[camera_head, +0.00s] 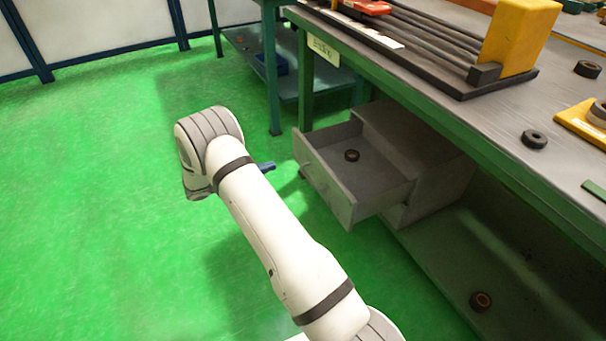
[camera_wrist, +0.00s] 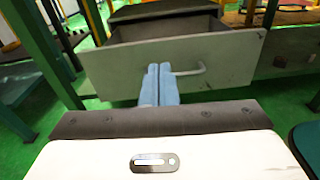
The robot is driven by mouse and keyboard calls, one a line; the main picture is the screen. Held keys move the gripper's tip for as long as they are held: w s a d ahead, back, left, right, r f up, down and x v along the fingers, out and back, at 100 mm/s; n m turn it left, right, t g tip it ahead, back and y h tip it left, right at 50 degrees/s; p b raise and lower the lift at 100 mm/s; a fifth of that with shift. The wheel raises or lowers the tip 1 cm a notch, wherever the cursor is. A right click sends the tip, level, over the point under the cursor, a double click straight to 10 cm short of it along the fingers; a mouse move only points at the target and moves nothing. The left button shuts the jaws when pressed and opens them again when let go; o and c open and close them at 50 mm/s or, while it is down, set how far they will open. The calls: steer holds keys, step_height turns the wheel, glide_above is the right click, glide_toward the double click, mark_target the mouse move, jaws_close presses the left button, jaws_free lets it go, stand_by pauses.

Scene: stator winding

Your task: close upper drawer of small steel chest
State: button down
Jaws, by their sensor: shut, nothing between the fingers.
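The small steel chest (camera_head: 425,160) stands under the workbench, on its lower shelf. Its upper drawer (camera_head: 340,193) is pulled well out and holds a dark ring. The drawer front with its pale handle (camera_wrist: 190,71) fills the upper part of the wrist view. In the head view the gripper (camera_head: 268,166) shows as a small blue tip just left of the drawer. Whether the fingertips touch the front, I cannot tell.
The workbench top (camera_head: 455,75) overhangs the chest. A second bench (camera_head: 310,85) stands behind. The green floor (camera_head: 90,220) on the left is clear.

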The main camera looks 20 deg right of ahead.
mark_target(314, 156)
steer(key=shift+n+t+h, duration=0.3)
steer(key=shift+n, duration=0.1)
steer(key=d+f+b, duration=0.1)
steer(key=d, duration=0.3)
steer(key=d+b, duration=0.2)
steer(key=d, duration=0.2)
steer(key=w+d+f+b, duration=0.1)
steer(key=d, duration=0.3)
steer(key=shift+d+f+b, duration=0.2)
steer(key=shift+f+b, duration=0.1)
steer(key=shift+f, duration=0.05)
steer(key=shift+d+r, duration=0.1)
steer(key=shift+d, duration=0.45)
